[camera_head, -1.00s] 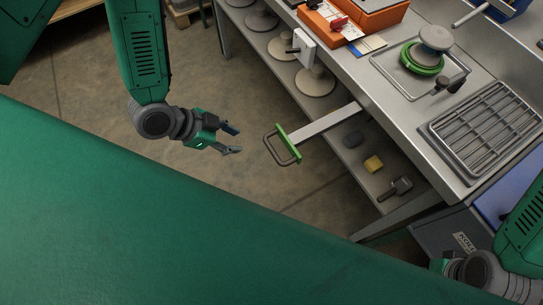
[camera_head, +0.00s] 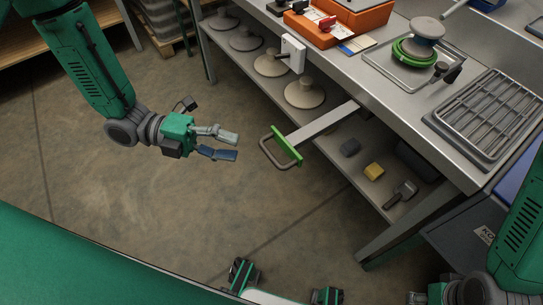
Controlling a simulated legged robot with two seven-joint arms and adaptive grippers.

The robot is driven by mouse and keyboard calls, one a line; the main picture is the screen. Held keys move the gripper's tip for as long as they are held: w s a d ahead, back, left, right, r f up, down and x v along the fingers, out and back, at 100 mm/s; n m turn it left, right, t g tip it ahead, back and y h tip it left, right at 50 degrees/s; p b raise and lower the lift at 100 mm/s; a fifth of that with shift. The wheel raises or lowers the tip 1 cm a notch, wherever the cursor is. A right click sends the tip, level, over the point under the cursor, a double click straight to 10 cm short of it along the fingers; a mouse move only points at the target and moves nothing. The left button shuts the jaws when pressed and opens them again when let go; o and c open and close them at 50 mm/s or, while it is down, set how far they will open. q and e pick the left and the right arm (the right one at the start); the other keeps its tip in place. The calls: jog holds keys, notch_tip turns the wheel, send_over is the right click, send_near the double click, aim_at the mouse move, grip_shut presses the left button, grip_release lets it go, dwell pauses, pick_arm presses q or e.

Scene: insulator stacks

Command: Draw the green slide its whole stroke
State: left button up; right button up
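The green slide (camera_head: 286,145) is a flat pale metal bar sticking out from under the bench's front edge. It has a green crosspiece and a grey loop handle (camera_head: 268,154) at its outer end, over the floor. My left gripper (camera_head: 237,146) is left of the handle, its two fingers apart and pointing right toward the loop. A small gap shows between the fingertips and the handle, and nothing is between the fingers. My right arm (camera_head: 515,245) is at the lower right. Its gripper (camera_head: 418,298) is mostly cut off at the bottom edge.
Floor around the handle is clear.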

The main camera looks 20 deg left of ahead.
aim_at(271, 156)
pick_arm(q)
jog(key=d, duration=0.6)
jog(key=w+d+f+b, duration=0.1)
jog(key=d, duration=0.2)
jog(key=shift+f, duration=0.1)
jog(key=shift+a, duration=0.1)
grip_shut()
